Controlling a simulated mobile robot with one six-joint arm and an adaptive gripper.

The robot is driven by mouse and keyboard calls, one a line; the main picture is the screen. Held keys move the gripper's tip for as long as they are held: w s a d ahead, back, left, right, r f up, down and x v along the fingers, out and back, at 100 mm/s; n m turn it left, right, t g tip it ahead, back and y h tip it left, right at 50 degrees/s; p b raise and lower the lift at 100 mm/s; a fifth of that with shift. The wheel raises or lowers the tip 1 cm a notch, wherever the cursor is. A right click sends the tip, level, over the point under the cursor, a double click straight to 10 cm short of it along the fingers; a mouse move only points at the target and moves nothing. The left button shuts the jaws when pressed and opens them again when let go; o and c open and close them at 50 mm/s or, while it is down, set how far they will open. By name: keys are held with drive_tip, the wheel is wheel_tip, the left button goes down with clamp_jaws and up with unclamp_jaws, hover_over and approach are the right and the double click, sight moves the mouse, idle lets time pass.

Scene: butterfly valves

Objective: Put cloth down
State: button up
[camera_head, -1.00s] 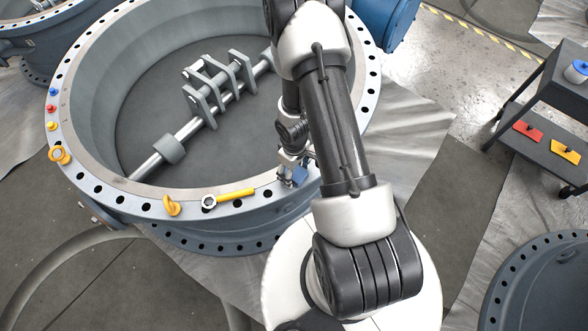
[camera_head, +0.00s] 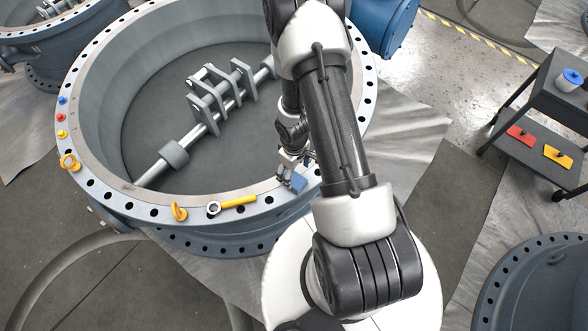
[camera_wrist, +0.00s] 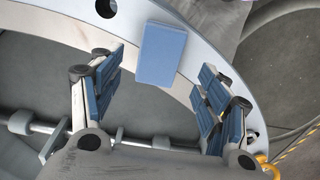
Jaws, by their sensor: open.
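The blue cloth (camera_wrist: 161,53) is a small flat rectangle on the pale flange (camera_wrist: 235,65) of the large valve in the wrist view. It lies just beyond my fingertips and does not touch either finger there. My gripper (camera_wrist: 155,82) is open, with its blue-padded fingers spread wide and nothing between them. In the head view the cloth (camera_head: 298,183) shows on the near part of the valve's rim, just below my gripper (camera_head: 291,167). My arm hides part of the rim beside it.
A yellow-handled wrench (camera_head: 232,203) and yellow eyebolts (camera_head: 179,211) (camera_head: 70,162) lie on the rim to the left. Small coloured pieces (camera_head: 62,116) sit farther left. A shaft (camera_head: 175,155) crosses the valve's opening. A dark cart (camera_head: 540,115) stands at right.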

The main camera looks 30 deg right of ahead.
wheel_tip(320, 180, up, 6)
drive_tip(key=p, duration=0.5)
wheel_tip(320, 180, up, 26)
drive_tip(key=m+t+h, duration=0.1)
drive_tip(key=m+t, duration=0.1)
hover_over(294, 179)
drive_tip(key=w+a, duration=0.2)
drive_tip(key=w, duration=0.1)
drive_tip(key=s+a+r+t, duration=0.1)
drive_tip(key=s+a+r, duration=0.2)
drive_tip(key=s+r, duration=0.2)
drive_tip(key=s+a+r+m, duration=0.1)
drive_tip(key=s+a+r, duration=0.1)
drive_tip(key=s+r, duration=0.4)
drive_tip(key=s+a+r+m+t+y, duration=0.1)
drive_tip(key=s+a+r, duration=0.2)
drive_tip(key=s+r, duration=0.2)
drive_tip(key=shift+s+a+r+t, duration=0.2)
drive_tip(key=shift+a+r+t, duration=0.15)
drive_tip(key=shift+r, duration=0.5)
